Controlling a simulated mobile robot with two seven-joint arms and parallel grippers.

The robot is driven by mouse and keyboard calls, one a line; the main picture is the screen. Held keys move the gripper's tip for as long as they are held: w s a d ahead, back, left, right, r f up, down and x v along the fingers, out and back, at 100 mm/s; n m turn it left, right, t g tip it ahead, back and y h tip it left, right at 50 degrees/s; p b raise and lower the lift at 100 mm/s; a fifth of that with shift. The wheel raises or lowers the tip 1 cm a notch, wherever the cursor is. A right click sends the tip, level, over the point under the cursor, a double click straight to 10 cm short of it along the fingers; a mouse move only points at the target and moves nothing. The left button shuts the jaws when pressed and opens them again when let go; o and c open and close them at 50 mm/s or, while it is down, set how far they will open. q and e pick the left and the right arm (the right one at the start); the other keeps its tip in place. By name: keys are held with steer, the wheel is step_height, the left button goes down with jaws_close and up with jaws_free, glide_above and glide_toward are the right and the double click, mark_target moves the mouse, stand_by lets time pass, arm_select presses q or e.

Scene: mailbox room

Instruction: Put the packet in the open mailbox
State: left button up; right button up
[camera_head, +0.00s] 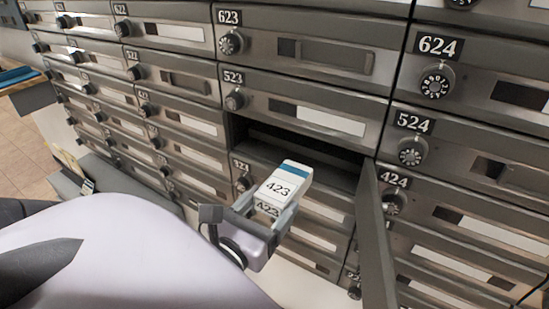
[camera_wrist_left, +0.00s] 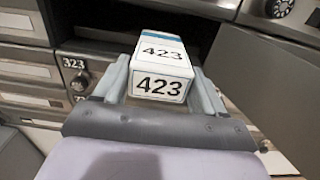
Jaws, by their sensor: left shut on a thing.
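The packet (camera_head: 285,180) is a small white box with a blue band and the number 423. My left gripper (camera_head: 272,207) is shut on it and holds it just in front of the open mailbox (camera_head: 300,148). The packet and gripper also show in the left wrist view, with the packet (camera_wrist_left: 162,62) between the two fingers (camera_wrist_left: 160,85). The open mailbox is a dark, wide slot below box 523. Its door (camera_head: 372,235) hangs open at the slot's right side and shows as a grey panel (camera_wrist_left: 265,85) in the left wrist view. My right gripper is not in view.
Rows of closed grey mailboxes with dials surround the slot, including 523 (camera_head: 300,104) above and 424 (camera_head: 450,205) to the right. The open door sticks out to the right of my gripper. A grey ledge (camera_head: 110,180) with papers is at the left.

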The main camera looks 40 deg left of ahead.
mark_target(298, 172)
arm_select(q)
steer(key=shift+w+a, duration=0.1)
steer(key=shift+w, duration=0.35)
steer(key=x, duration=1.2)
steer(key=b+x, duration=0.1)
steer(key=x, duration=0.1)
steer(key=b+x, duration=0.1)
steer(key=x, duration=0.2)
steer(key=shift+f, duration=0.4)
steer(key=shift+x, duration=1.15)
steer(key=shift+f, duration=0.1)
steer(key=o, duration=1.1)
steer(key=shift+f, duration=0.1)
steer(key=shift+p, duration=0.35)
steer(key=shift+s, duration=0.1)
